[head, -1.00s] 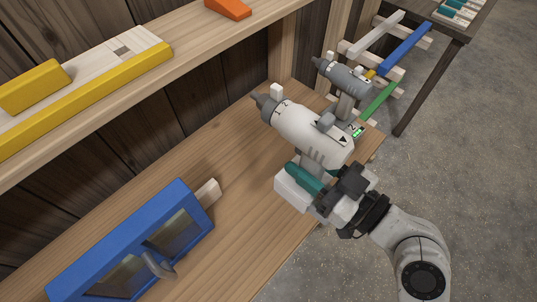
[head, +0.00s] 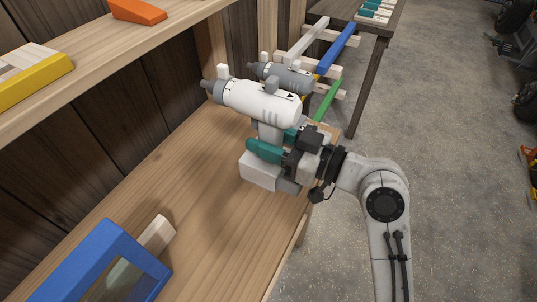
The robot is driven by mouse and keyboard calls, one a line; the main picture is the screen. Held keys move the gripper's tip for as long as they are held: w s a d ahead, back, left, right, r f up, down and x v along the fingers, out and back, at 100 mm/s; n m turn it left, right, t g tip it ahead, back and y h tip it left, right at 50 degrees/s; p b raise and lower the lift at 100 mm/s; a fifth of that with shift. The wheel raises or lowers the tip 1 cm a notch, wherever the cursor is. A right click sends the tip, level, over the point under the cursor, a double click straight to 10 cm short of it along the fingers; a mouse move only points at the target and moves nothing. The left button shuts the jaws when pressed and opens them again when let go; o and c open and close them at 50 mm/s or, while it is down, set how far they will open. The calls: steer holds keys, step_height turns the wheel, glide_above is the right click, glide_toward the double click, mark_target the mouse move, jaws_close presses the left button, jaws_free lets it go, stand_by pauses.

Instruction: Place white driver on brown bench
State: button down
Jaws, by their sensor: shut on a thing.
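The white driver (head: 257,102) is a cordless drill with a grey chuck pointing left and a white battery base. My gripper (head: 277,150) is shut on its grip, with a teal finger showing at the handle. The driver is upright, over the right end of the wooden shelf. I cannot tell whether its base touches the shelf. A grey driver (head: 285,75) stands behind it, partly hidden. The brown bench cannot be told for sure; a dark brown table (head: 378,28) stands at the top right, and the light brown wooden shelf (head: 200,185) lies below the driver.
A blue framed tool (head: 95,262) with a wooden handle lies on the shelf at lower left. An upper shelf holds a yellow level (head: 30,85) and an orange block (head: 137,11). A rack with blue and green bars (head: 337,48) stands behind. Grey floor (head: 440,150) is open at right.

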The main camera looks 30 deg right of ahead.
steer(key=w+f, duration=0.1)
steer(key=w+d+f, duration=0.1)
steer(key=f, duration=0.1)
steer(key=w+d+f, duration=0.1)
steer(key=f, duration=0.1)
steer(key=shift+w, duration=0.3)
steer(key=shift+w+f, duration=0.15)
steer(key=shift+f, duration=1.5)
steer(key=shift+f, duration=0.15)
steer(key=c, duration=0.6)
jaws_free()
steer(key=shift+f, duration=0.1)
steer(key=shift+c, duration=0.2)
steer(key=b+v, duration=0.3)
steer(key=v, duration=0.9)
